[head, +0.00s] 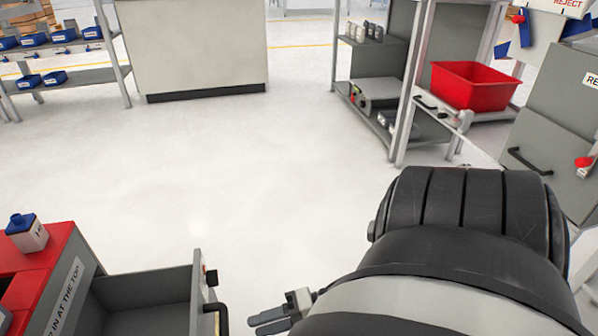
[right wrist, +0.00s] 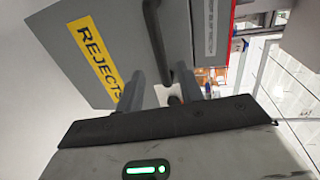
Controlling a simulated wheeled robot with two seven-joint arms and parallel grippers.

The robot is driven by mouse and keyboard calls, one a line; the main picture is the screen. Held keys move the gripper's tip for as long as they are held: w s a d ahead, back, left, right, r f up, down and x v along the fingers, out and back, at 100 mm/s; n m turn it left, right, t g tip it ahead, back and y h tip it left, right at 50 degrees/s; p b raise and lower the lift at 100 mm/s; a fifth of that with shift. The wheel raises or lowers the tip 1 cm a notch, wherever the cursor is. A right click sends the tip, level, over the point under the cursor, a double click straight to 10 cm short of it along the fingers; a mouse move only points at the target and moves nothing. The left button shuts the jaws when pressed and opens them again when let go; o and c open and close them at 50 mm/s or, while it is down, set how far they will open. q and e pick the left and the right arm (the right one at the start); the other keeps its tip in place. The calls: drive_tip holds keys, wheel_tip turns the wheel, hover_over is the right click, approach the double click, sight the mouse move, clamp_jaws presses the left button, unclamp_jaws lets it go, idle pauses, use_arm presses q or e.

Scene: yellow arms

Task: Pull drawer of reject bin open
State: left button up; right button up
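The reject bin (head: 75,270) stands at the lower left of the head view, a grey cabinet with a red top. Its grey drawer (head: 150,285) stands out from the cabinet, and its empty-looking inside shows. The drawer front (right wrist: 60,50) bears a yellow REJECTS label (right wrist: 96,58) in the right wrist view. A black handle (head: 222,312) is on the front; it also shows in the right wrist view (right wrist: 155,35). My right gripper (head: 265,322) is just right of the handle, apart from it in the head view. Its fingers (right wrist: 160,92) are spread and hold nothing visible. My left gripper is out of view.
A small white and blue container (head: 27,235) stands on the red top. Grey shelving with a red crate (head: 475,86) and a grey cabinet (head: 545,150) are at the right. The pale floor (head: 200,170) in the middle is clear.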

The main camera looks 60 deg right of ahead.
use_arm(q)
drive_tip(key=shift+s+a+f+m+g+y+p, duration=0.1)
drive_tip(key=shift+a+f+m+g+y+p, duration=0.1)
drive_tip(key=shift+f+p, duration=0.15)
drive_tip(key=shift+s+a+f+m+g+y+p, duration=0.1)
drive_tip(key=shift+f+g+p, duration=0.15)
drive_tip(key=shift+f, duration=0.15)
use_arm(e)
drive_tip(key=v, duration=0.7)
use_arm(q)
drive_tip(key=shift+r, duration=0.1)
use_arm(e)
drive_tip(key=shift+d, duration=0.1)
